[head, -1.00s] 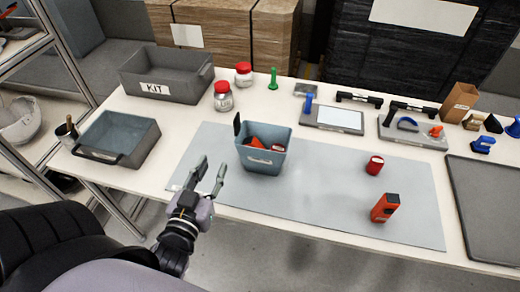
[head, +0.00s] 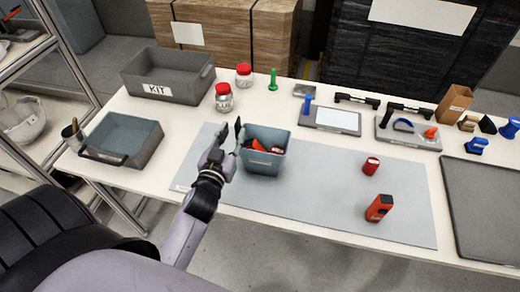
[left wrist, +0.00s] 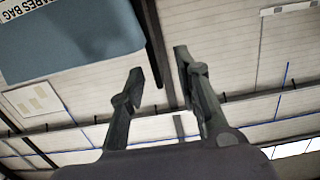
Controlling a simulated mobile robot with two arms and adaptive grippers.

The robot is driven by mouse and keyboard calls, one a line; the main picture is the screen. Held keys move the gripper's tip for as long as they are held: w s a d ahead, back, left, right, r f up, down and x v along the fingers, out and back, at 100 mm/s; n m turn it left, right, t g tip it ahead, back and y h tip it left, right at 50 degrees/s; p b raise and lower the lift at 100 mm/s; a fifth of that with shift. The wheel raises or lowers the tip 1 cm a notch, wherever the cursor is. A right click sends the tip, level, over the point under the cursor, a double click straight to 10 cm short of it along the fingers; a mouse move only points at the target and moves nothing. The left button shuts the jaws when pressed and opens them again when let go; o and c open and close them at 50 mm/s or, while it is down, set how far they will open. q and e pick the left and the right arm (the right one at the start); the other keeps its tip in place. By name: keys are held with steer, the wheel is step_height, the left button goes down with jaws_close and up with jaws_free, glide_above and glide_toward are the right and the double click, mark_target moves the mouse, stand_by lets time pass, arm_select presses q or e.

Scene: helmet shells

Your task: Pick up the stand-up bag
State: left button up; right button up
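A blue-grey open-topped container (head: 265,160) stands upright on the grey mat with red items inside. In the left wrist view, a blue surface (left wrist: 75,40) at top left carries a label partly reading "ARES BAG", upside down; it appears to be this container, likely the stand-up bag. My left gripper (head: 228,145) is just left of it, fingers pointing up; I cannot tell whether they touch it. In the left wrist view my left gripper (left wrist: 160,72) is open, with nothing between its fingers. My right gripper is not in view.
Left of the mat (head: 330,195) are a grey tray (head: 150,150) and a KIT bin (head: 190,90). Red-lidded jars (head: 224,103) stand behind. A red can (head: 371,166) and an orange-red device (head: 380,208) stand on the mat's right. A brown box-like bag (head: 454,104) is far right.

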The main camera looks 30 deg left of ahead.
mark_target(236, 131)
arm_select(q)
steer(key=x, duration=0.2)
steer(key=p+x, duration=0.1)
steer(key=x, duration=0.1)
steer(key=shift+w+d+f, duration=0.2)
steer(key=shift+s, duration=0.1)
steer(key=shift+c, duration=0.2)
jaws_close()
steer(key=shift+r, duration=0.1)
